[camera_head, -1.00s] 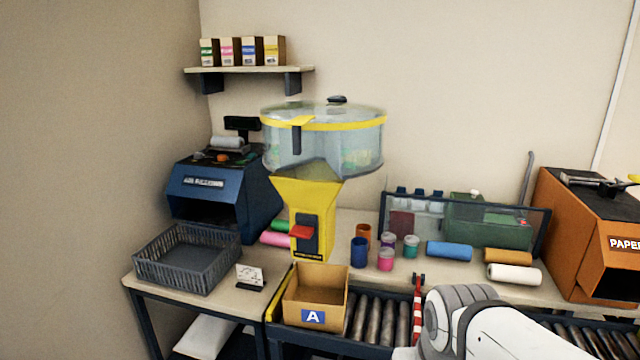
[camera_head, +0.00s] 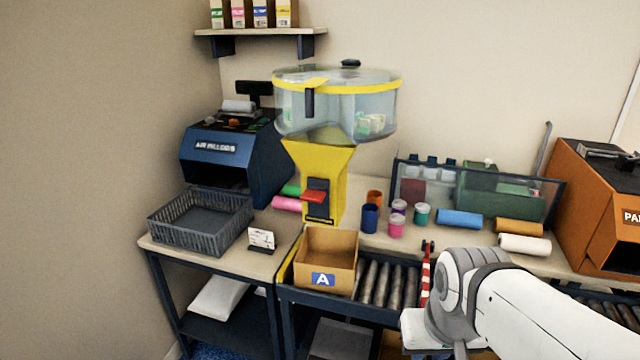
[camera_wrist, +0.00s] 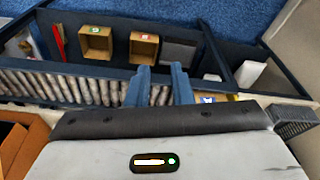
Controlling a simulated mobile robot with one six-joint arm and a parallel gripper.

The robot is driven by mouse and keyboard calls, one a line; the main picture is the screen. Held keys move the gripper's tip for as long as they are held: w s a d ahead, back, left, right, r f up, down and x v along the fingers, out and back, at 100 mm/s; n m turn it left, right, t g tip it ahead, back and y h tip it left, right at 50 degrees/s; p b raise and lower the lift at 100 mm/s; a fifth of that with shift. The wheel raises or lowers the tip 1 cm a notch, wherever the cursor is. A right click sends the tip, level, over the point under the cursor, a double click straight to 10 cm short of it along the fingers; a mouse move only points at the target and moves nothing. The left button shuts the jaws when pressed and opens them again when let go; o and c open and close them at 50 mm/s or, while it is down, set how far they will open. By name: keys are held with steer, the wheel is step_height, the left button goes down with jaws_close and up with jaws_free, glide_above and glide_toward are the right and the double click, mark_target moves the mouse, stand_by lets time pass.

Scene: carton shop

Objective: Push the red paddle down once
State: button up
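The red paddle (camera_head: 314,196) sticks out from the front of the yellow dispenser (camera_head: 324,160), under its clear round hopper (camera_head: 345,118). An open, empty-looking carton marked A (camera_head: 328,247) stands below the paddle on the roller conveyor. My arm shows at lower right in the head view, but my gripper is not visible there. In the wrist view my gripper (camera_wrist: 160,70) has its two blue fingers apart with nothing between them. It is over the conveyor, away from the paddle, which does not show in the wrist view.
A grey basket (camera_head: 202,222) and a small card (camera_head: 262,239) stand left of the carton. Several jars (camera_head: 397,224) and rolls stand right of the dispenser. An orange machine (camera_head: 600,215) is at far right.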

jaws_close()
stand_by(1.4)
